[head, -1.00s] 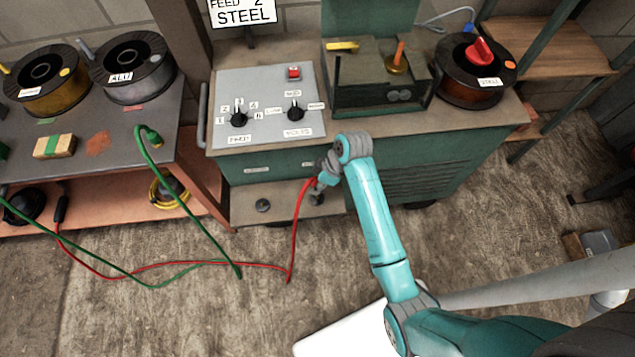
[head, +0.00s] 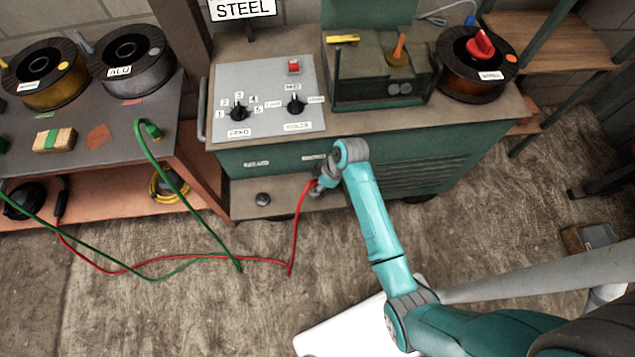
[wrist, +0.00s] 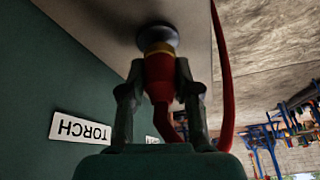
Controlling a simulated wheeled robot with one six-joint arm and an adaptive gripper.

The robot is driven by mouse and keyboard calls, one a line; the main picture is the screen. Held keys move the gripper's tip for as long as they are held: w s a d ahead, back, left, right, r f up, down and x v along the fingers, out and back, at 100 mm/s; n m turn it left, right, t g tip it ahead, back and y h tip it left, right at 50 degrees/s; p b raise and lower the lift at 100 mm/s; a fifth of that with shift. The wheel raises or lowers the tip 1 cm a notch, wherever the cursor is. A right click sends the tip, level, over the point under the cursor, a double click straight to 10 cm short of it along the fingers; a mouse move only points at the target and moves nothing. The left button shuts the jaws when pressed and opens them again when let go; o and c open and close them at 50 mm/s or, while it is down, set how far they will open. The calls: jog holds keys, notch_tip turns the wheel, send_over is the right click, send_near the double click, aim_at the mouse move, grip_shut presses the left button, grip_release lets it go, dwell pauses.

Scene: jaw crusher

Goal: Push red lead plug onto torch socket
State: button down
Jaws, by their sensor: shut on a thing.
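My gripper (wrist: 158,88) is shut on the red lead plug (wrist: 159,76), with one finger on each side of its red body. The plug's yellow-brass collar meets the dark round torch socket (wrist: 157,37) in the wrist view. They look in line and touching, but I cannot tell how deep the plug sits. In the head view my gripper (head: 319,184) is at the front of the green machine and hides the plug and socket. The red lead (head: 295,232) hangs from it to the floor. A white TORCH label (wrist: 80,129) is on the green panel.
A second dark socket (head: 262,199) sits to the left on the machine's lower ledge. The green lead (head: 190,205) runs from the left bench (head: 105,135) across the floor. The control panel (head: 268,98) is above. Floor in front of the machine is mostly clear.

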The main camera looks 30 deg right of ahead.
dwell(0.8)
jog(key=shift+f, duration=0.6)
dwell(1.4)
jog(key=c, duration=0.7)
grip_release()
jog(key=shift+c, duration=0.2)
jog(key=v, duration=1.2)
jog(key=shift+s, duration=0.25)
